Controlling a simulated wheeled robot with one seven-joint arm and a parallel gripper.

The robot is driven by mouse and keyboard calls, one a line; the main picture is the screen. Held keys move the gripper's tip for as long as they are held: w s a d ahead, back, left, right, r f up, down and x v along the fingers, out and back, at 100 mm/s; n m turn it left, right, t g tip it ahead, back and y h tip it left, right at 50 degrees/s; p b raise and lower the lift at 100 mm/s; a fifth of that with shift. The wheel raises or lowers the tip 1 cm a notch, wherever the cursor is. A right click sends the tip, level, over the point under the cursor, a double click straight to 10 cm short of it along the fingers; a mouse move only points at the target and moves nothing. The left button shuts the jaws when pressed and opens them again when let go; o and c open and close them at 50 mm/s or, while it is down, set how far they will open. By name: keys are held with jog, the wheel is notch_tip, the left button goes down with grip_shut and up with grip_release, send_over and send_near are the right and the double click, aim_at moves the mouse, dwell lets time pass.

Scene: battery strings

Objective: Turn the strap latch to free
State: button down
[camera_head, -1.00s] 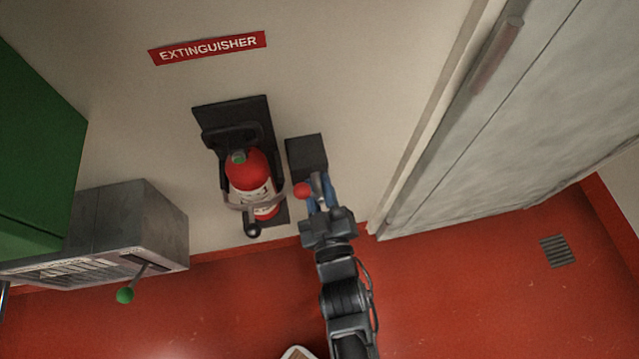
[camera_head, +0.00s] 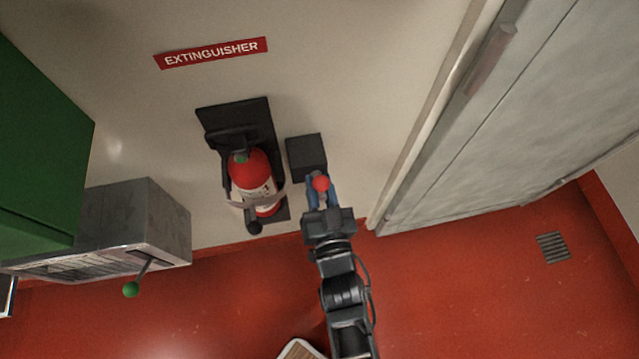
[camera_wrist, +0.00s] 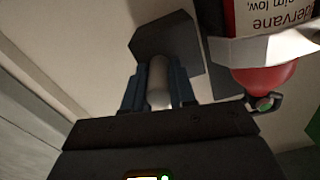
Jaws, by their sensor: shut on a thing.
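The strap latch's dark square box (camera_head: 306,157) is on the wall, right of the red fire extinguisher (camera_head: 248,170). A pale strap (camera_head: 265,197) crosses the extinguisher's body. My gripper (camera_head: 320,190) reaches up from below to the latch. In the wrist view, its blue fingers (camera_wrist: 159,85) are closed on both sides of a grey cylindrical handle (camera_wrist: 158,78), which stands out from the dark box (camera_wrist: 168,45). The fingers hide part of the handle's sides.
A grey door (camera_head: 510,120) is at right. The red floor (camera_head: 450,290) is open at lower right.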

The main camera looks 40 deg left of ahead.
jog(key=shift+f, duration=0.1)
dwell(0.3)
jog(key=c, duration=0.9)
grip_release()
jog(key=shift+s+d, duration=0.1)
jog(key=shift+v, duration=3.8)
jog(key=shift+d, duration=0.1)
